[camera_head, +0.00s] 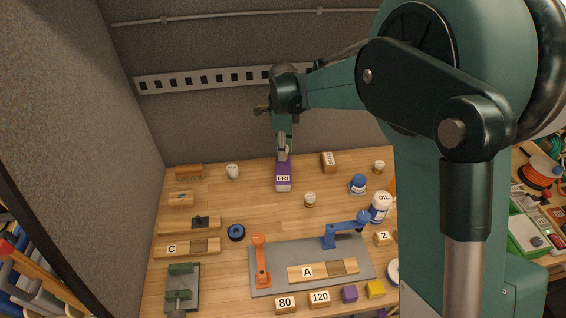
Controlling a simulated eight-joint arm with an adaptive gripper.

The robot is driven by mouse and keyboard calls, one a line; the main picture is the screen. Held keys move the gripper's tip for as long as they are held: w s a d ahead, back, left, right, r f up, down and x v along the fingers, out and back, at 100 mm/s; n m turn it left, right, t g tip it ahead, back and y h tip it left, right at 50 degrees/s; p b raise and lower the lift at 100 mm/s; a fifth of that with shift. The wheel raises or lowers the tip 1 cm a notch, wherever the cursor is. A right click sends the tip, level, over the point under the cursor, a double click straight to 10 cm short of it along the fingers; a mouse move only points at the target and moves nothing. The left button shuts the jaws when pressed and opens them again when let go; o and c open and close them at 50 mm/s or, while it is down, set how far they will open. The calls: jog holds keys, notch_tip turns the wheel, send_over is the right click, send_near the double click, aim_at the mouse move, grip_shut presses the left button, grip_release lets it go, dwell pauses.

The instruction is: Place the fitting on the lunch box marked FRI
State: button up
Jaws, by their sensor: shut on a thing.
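The lunch box marked FRI (283,184) is a purple box with a white label, standing on the wooden table towards the back. My gripper (282,154) is directly above and behind it in the picture, pointing down. The gripper is shut on a small greyish thing, which looks like the fitting, though it is too small and too covered by the fingers to make out its shape. I cannot tell whether the fitting touches the box's top or hangs just above it.
A brown block (328,162) stands right of the box, a white cup-like item (232,171) left of it. A small jar (310,200) and a blue-capped bottle (358,184) are nearer. A grey mat (300,250) holds clamps and block A. My arm hides the right side.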

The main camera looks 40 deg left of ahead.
aim_at(283, 169)
jog(key=shift+f, duration=1.15)
jog(key=shift+f, duration=1.9)
jog(key=shift+f, duration=0.1)
jog(key=o, duration=0.9)
notch_tip(283, 169, up, 12)
jog(key=shift+r, duration=0.15)
